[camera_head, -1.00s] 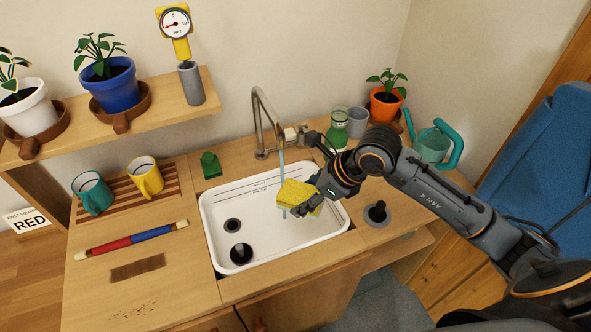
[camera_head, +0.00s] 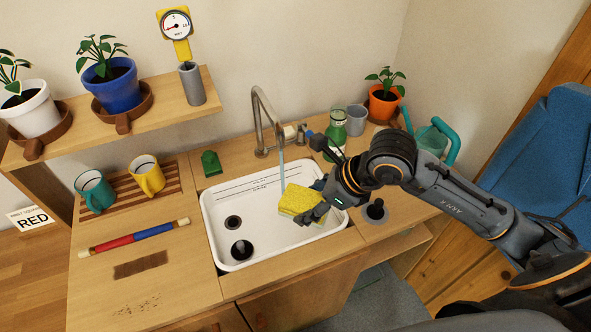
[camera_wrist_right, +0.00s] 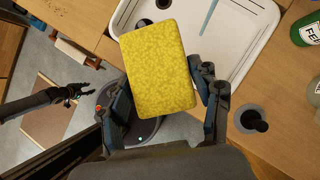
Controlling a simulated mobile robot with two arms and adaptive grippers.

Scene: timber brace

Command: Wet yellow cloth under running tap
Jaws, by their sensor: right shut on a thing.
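The yellow cloth (camera_head: 301,202), a thick sponge-like block, is held over the right part of the white sink (camera_head: 215,262). My right gripper (camera_head: 318,203) is shut on it; the wrist view shows the cloth (camera_wrist_right: 158,65) between the two fingers (camera_wrist_right: 165,95). The tap (camera_head: 259,125) runs, and its thin blue water stream (camera_head: 282,172) meets the cloth's upper left edge in the head view. In the wrist view the stream (camera_wrist_right: 208,17) shows beside the cloth, so contact is unclear. My left gripper (camera_wrist_right: 72,92) shows small at the wrist view's left, its opening unclear.
A green bottle (camera_head: 336,142) and grey cup (camera_head: 356,120) stand right of the tap. A black plunger-like knob (camera_head: 376,210) is right of the sink. A green block (camera_head: 210,163) and mugs (camera_head: 147,176) are to the left.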

